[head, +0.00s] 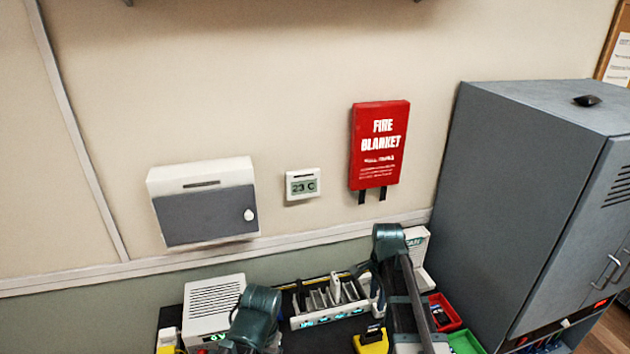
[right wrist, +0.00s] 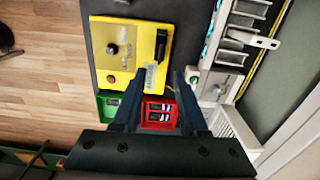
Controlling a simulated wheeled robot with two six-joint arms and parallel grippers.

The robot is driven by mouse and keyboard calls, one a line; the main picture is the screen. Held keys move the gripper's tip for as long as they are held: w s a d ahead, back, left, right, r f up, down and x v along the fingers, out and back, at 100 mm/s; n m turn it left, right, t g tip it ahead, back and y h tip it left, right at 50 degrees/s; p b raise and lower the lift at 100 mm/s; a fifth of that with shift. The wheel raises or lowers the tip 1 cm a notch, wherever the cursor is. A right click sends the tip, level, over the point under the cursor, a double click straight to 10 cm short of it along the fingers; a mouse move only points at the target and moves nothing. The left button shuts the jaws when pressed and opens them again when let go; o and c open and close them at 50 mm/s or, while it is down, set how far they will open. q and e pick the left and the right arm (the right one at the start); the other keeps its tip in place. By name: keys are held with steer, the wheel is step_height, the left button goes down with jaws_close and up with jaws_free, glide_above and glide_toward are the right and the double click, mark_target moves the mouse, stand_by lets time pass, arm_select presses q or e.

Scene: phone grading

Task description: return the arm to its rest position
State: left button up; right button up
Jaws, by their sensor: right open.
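My right gripper (right wrist: 160,78) is open in the right wrist view, its two dark fingers spread with nothing between them. It hangs above the bench, over the yellow device (right wrist: 124,75) and the red bin (right wrist: 152,101). In the head view my right arm rises from the bottom right, bent at a dark green joint; its fingers cannot be made out there. My left arm shows only as a dark green joint at the bottom; its gripper is not seen.
A white slotted rack (head: 303,321) stands at the bench's back, beside a vented white box (head: 213,305). The red bin (head: 447,316) and a green bin (head: 465,343) lie right of my right arm. A tall grey cabinet (head: 510,190) bounds the right side.

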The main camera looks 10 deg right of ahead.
steer(key=s+a+f+n+b, duration=0.2)
steer(key=s+a+n, duration=0.5)
steer(key=a+n, duration=0.3)
steer(key=s+a+f+n+h+b, duration=0.1)
steer(key=s+a+f+n+b, duration=0.2)
steer(key=s+a+n, duration=0.5)
steer(key=shift+s+a+f+n, duration=0.2)
steer(key=shift+s+a+n, duration=0.1)
steer(key=shift+a+n, duration=0.7)
